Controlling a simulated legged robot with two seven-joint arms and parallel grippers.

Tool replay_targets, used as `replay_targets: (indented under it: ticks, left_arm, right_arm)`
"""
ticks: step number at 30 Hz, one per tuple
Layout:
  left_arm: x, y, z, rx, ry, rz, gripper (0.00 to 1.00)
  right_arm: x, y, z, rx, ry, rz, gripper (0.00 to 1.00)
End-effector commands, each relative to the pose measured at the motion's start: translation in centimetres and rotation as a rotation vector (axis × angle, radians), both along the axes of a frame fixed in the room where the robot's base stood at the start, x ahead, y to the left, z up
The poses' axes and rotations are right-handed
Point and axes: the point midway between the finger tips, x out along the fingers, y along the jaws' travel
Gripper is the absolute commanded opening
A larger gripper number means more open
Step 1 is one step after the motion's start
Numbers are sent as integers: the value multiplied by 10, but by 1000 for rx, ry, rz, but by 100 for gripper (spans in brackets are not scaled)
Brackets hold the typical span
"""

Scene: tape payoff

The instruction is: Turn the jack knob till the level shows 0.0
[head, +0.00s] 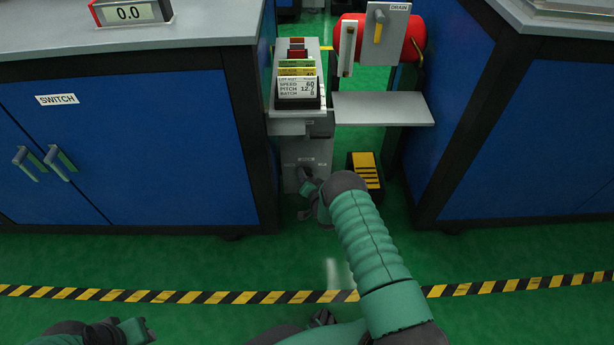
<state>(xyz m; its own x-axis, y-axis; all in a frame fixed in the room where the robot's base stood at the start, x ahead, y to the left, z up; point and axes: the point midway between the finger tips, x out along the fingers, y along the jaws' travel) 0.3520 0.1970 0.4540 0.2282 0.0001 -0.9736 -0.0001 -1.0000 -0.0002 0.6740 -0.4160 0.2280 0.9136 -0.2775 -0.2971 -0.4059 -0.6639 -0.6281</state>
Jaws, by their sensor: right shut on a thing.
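The level (130,13) is a grey box with a red end. My right gripper (309,184) is low in the middle, at the front of the grey machine column (291,155). It is shut on the jack knob, which is small and mostly hidden by the dark fingers. My green right arm reaches to it from the lower right.
A black and yellow pedal (366,172) stands close right of my gripper. Blue cabinets (130,150) flank the gap.

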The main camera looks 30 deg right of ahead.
Motion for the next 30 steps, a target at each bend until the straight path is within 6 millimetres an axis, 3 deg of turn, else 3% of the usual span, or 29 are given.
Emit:
replay_targets:
  ticks: [5, 6, 11, 19, 23, 30]
  left_arm:
    - [0, 0, 0, 0, 0, 0, 36]
    - [0, 0, 0, 0, 0, 0, 36]
    - [0, 0, 0, 0, 0, 0, 36]
    - [0, 0, 0, 0, 0, 0, 36]
    - [0, 0, 11, 0, 0, 0, 36]
    - [0, 0, 56, 0, 0, 0, 36]
  right_arm:
    - [-2, 0, -2, -1, 6, -1, 0]
    - [-2, 0, -2, -1, 6, -1, 40]
    - [-1, -1, -2, -1, 5, -1, 61]
    - [-1, 0, 0, -1, 3, -1, 61]
    - [-10, 2, 6, 0, 5, -1, 61]
    - [-66, 19, 29, 2, 9, -3, 61]
